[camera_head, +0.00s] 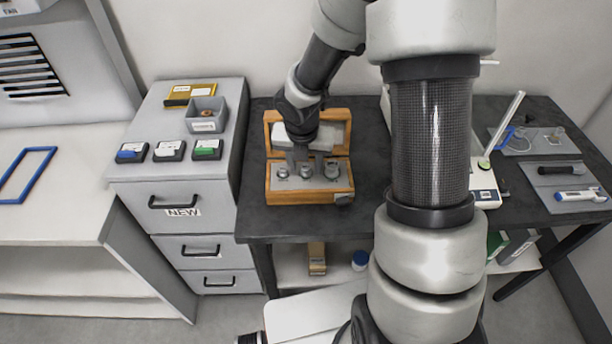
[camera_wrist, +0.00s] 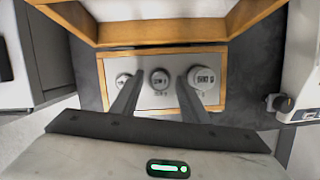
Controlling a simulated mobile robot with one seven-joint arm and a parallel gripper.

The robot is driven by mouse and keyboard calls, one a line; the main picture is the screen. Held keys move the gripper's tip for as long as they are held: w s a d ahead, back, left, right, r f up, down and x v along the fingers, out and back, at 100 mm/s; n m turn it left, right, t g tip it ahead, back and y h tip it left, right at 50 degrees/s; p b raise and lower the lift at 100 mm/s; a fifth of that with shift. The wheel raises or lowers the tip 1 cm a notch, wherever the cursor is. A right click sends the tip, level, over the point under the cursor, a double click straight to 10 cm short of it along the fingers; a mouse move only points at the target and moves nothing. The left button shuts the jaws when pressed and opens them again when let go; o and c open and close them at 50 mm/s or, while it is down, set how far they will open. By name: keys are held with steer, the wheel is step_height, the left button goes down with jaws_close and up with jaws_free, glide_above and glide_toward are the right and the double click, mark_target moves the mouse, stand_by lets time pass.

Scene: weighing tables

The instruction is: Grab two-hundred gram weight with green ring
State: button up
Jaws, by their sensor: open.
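An open wooden box (camera_head: 310,197) on the dark table holds a row of three silver weights in a grey insert. The middle weight (camera_wrist: 159,78) seems to be marked 200; it also shows in the head view (camera_head: 306,172). No green ring can be made out on it. The right weight (camera_wrist: 202,77) reads 500, and the left weight (camera_wrist: 123,80) has an unclear marking. My gripper (camera_wrist: 159,74) is open and empty above the box. Its fingers appear on either side of the middle weight; whether they touch it cannot be told.
The raised box lid (camera_head: 335,127) stands behind my gripper. A grey drawer cabinet (camera_head: 145,182) to the left carries a small grey bin (camera_head: 207,115) and several labelled blocks. A white scale (camera_head: 485,190) stands to the right.

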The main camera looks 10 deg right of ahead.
jaws_close()
stand_by(0.3)
